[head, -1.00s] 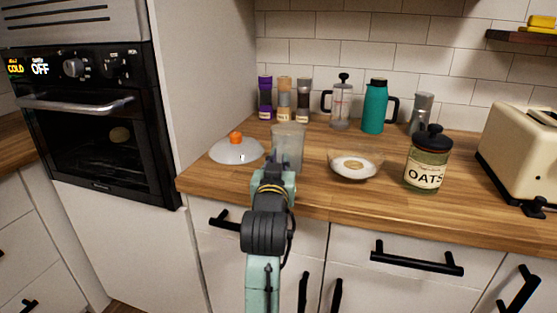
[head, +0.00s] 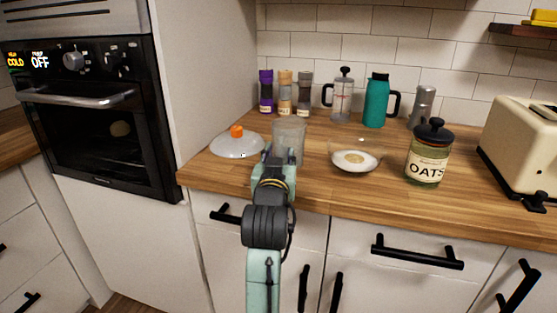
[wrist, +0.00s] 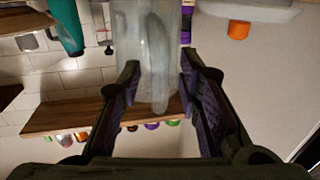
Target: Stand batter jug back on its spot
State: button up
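The batter jug (head: 289,139), translucent grey, appears upright on the wooden counter in the head view, between the domed lid and the glass bowl. My gripper (head: 278,162) is in front of it and hides its lower part. In the wrist view, the jug (wrist: 150,35) fills the top middle, with a strip like a handle facing me. My gripper's fingers (wrist: 159,82) are apart, one on each side of that strip, with their tips close to the jug. I cannot tell whether they touch it. No marked spot for the jug is recognisable.
A domed lid with an orange knob (head: 237,146) is close left. A glass bowl (head: 355,158) and an oats jar (head: 428,155) stand right. Grinders, a French press (head: 342,98), a teal flask (head: 377,101) and a silver grinder line the back. A toaster (head: 522,128) is far right.

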jog(key=s+a+b, duration=0.1)
jog(key=s+b, duration=1.1)
jog(key=shift+a, duration=0.15)
jog(key=shift+r, duration=0.1)
